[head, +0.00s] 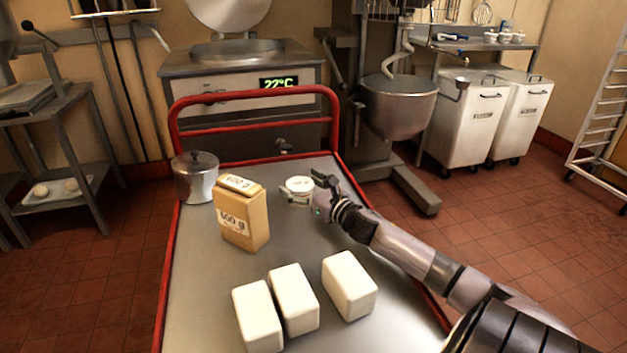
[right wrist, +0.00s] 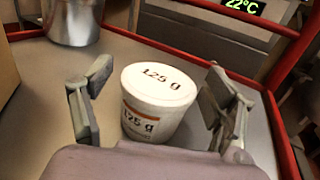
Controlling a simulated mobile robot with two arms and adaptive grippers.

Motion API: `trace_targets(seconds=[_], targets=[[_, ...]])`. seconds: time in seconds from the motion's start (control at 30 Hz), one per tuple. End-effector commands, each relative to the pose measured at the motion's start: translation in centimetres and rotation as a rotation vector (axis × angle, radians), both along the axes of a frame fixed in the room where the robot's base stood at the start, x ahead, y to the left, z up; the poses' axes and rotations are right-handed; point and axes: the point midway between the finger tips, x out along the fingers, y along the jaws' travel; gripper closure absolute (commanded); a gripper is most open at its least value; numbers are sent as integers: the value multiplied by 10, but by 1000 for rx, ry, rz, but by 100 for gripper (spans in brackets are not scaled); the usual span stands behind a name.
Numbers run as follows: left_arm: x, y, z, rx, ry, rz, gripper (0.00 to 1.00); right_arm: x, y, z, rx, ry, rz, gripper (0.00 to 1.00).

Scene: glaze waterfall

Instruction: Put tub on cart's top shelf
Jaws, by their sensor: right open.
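A small white tub (head: 299,189) with an orange band stands upright on the top shelf of the red-railed cart (head: 200,285), toward the far side. In the right wrist view the tub (right wrist: 157,100) has "125 g" on its lid and side. My right gripper (head: 312,192) reaches in from the right at the tub. In the right wrist view the right gripper (right wrist: 158,95) is open, with one finger on each side of the tub and gaps visible between. The tub's lower near part is hidden by the gripper body. My left gripper is not in view.
On the shelf stand a brown "600 g" bag (head: 241,215), a lidded metal pot (head: 196,178) and three white blocks (head: 293,300). The red rail (head: 255,95) rises behind. A mixer (head: 398,105) and white bins (head: 475,115) stand beyond. The left front of the shelf is clear.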

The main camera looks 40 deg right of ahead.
Motion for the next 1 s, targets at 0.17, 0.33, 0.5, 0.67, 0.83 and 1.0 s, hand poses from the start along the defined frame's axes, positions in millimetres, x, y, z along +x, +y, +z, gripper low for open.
trace_targets(seconds=[0.17,0.33,0.5,0.67,0.83,1.0], targets=[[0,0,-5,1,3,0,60,-21,2,-2,2,5,1,21],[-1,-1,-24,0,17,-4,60,-51,4,-2,3,5,1,21],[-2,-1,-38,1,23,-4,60,-81,6,-1,3,5,-1,21],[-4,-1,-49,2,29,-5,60,-104,7,-1,2,3,-1,21],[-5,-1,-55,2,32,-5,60,-116,8,0,1,0,0,21],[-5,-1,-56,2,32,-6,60,-119,8,0,1,0,0,21]])
